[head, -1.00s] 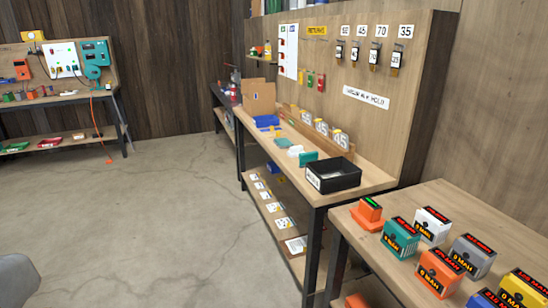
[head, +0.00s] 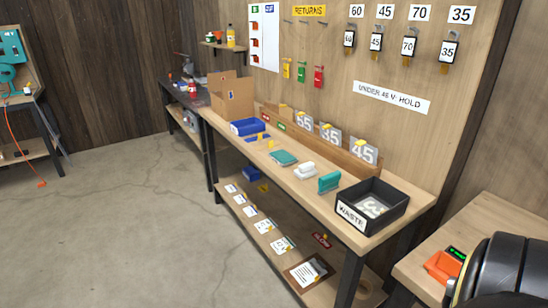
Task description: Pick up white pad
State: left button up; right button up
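The white pad (head: 305,170) lies on the wooden workbench (head: 405,190), toward its front edge. It sits between a flat teal pad (head: 284,158) on the left and an upright teal block (head: 329,182) on the right. Nothing touches it from above. Neither gripper shows. A dark rounded part at the lower right appears to be my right arm, with its gripper out of the picture.
A black bin labelled WASTE (head: 372,207) stands at the bench's right end. A blue tray (head: 247,127) and cardboard box (head: 232,97) stand farther left. Numbered cards (head: 331,135) line the back. A lower shelf (head: 262,228) holds papers. The floor in front is clear.

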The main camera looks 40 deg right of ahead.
aim_at(304, 171)
jog(key=z, duration=0.15)
jog(key=i, duration=2.05)
jog(key=z, duration=1.15)
jog(key=i, duration=1.15)
jog(key=z, duration=1.35)
